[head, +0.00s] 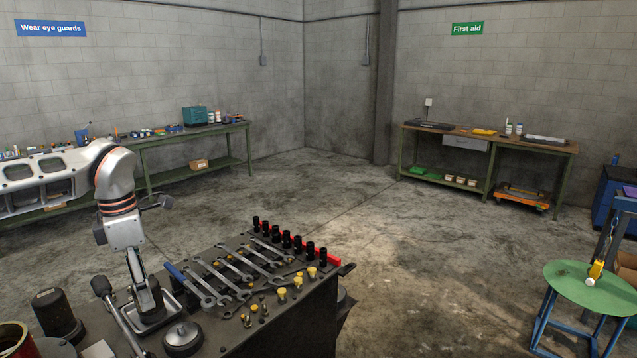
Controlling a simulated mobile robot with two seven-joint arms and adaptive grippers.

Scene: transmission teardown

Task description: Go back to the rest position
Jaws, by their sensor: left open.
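My left arm comes in from the left and bends down at the wrist. My left gripper (146,295) points down over the front left of the tool bench top (262,330), at a small square metal tray (172,314). The gripper is open. It is seen nearly edge-on, and I cannot tell whether its tips touch the tray. Nothing shows held in it. My right gripper is not in view.
Several wrenches (235,262), a row of black sockets (287,240) and a round metal part (183,337) lie close by. A dark cylinder (52,311) stands left. A green round stool (592,290) is at right. The floor beyond is clear.

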